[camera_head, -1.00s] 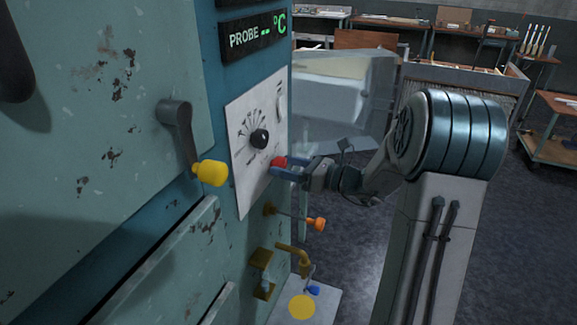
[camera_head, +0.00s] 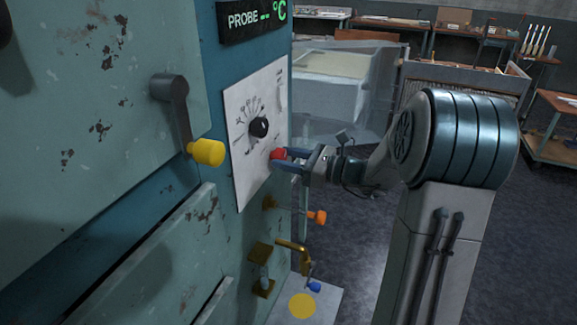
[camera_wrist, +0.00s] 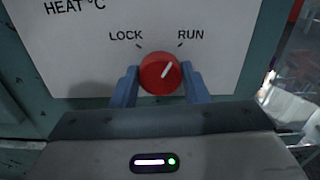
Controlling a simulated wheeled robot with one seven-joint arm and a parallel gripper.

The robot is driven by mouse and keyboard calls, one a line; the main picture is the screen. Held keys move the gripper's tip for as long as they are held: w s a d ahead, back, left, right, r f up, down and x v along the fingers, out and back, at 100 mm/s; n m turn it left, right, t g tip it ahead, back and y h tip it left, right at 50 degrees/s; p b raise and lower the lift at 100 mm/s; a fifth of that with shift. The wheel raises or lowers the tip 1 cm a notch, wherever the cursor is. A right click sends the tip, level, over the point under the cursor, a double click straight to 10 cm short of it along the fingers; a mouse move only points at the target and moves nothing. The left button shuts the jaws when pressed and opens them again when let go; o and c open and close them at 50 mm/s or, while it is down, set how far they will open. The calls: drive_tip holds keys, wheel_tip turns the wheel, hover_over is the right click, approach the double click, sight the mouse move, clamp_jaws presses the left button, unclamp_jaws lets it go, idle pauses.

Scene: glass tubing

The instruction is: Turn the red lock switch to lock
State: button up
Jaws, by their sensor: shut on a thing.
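The red lock switch (camera_wrist: 158,76) is a round knob on the white panel (camera_wrist: 225,25). In the wrist view its white pointer line tilts up and right, toward the RUN label (camera_wrist: 191,34). The LOCK label (camera_wrist: 126,35) is at its upper left. My gripper (camera_wrist: 160,84) has one blue finger on each side of the knob and is shut on it. In the head view the red switch (camera_head: 278,153) shows at the lower right of the panel, with my gripper (camera_head: 285,160) at it, partly hiding it.
A black dial (camera_head: 259,127) sits on the panel left of the switch. A yellow-ended handle (camera_head: 206,152) sticks out farther left. An orange knob (camera_head: 316,217) and a brass pipe with a blue knob (camera_head: 314,287) are below my gripper.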

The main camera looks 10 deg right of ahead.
drive_tip(key=shift+s+a+f+n+b, duration=0.1)
drive_tip(key=shift+n+b, duration=3.7)
drive_tip(key=shift+b, duration=1.4)
drive_tip(key=shift+f+n+b, duration=0.1)
drive_tip(key=shift+n+b, duration=3.7)
drive_tip(key=shift+b, duration=1.35)
drive_tip(key=shift+r, duration=0.1)
drive_tip(key=o, duration=1)
drive_tip(key=p+v, duration=0.1)
drive_tip(key=v, duration=1.3)
